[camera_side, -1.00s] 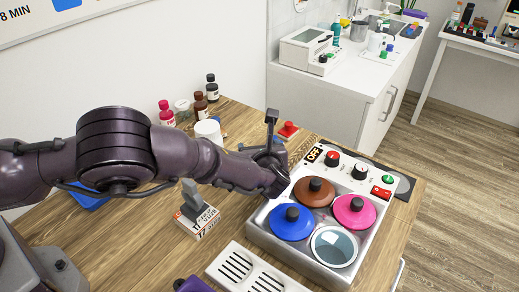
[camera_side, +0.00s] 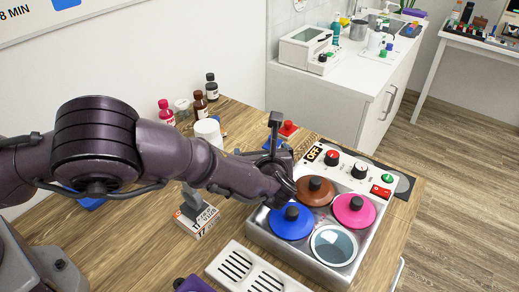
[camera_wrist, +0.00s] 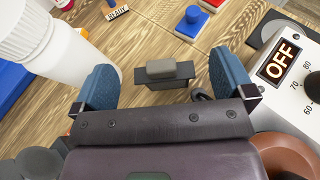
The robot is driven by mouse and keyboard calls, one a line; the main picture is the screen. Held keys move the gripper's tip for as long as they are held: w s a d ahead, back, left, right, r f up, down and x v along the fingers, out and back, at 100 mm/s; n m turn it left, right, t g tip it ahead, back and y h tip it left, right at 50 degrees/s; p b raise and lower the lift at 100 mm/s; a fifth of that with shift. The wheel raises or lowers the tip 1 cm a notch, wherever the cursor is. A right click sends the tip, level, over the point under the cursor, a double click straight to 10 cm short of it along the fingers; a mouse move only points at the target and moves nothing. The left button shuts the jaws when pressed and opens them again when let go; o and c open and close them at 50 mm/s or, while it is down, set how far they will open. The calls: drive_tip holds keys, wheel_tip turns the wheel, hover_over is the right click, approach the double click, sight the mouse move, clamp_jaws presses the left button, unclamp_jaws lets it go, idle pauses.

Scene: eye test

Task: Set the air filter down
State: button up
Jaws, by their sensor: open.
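In the wrist view my gripper (camera_wrist: 162,67) is open, its two blue fingers wide apart. A dark block with a paler grey knob on top (camera_wrist: 170,69) is between and a little beyond the fingers, over the wood table; a gap shows on both sides. It may be the air filter, but I cannot tell for sure.
The steel bath (camera_side: 262,240) has blue (camera_side: 291,228), brown (camera_side: 318,198) and pink (camera_side: 360,216) lids and an OFF display (camera_wrist: 281,60). A white bottle (camera_wrist: 70,62) is close to the left finger. A grey-handled piece stands on a printed box (camera_side: 198,226).

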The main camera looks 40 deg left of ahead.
drive_tip(key=v, duration=0.8)
drive_tip(key=w+a+r+m+t+h, duration=0.1)
drive_tip(key=w+a+r+m+h, duration=0.2)
drive_tip(key=r+m, duration=0.5)
drive_tip(key=w+a+r+m+t+h, duration=0.1)
drive_tip(key=w+r+m+t+h, duration=0.15)
drive_tip(key=r+m+h, duration=0.55)
drive_tip(key=s+a+r+m+g+h, duration=0.1)
drive_tip(key=s+a+r+m, duration=0.1)
drive_tip(key=s+r+m, duration=0.25)
drive_tip(key=s+a+r+m+g+h, duration=0.1)
drive_tip(key=s+a+r+m, duration=0.2)
drive_tip(key=r+m, duration=0.3)
drive_tip(key=s+a+m+g+y, duration=0.1)
drive_tip(key=s+a+m, duration=0.3)
drive_tip(key=s+m, duration=0.2)
drive_tip(key=s+a+f+m+g+y, duration=0.1)
drive_tip(key=s+a+m, duration=0.3)
drive_tip(key=s, duration=0.6)
drive_tip(key=s+a+f+m+g+y, duration=0.1)
drive_tip(key=s+a+m+g, duration=0.2)
drive_tip(key=s+m, duration=0.5)
drive_tip(key=shift+s+a+y, duration=0.3)
drive_tip(key=shift+s+a, duration=0.15)
drive_tip(key=shift+a, duration=0.45)
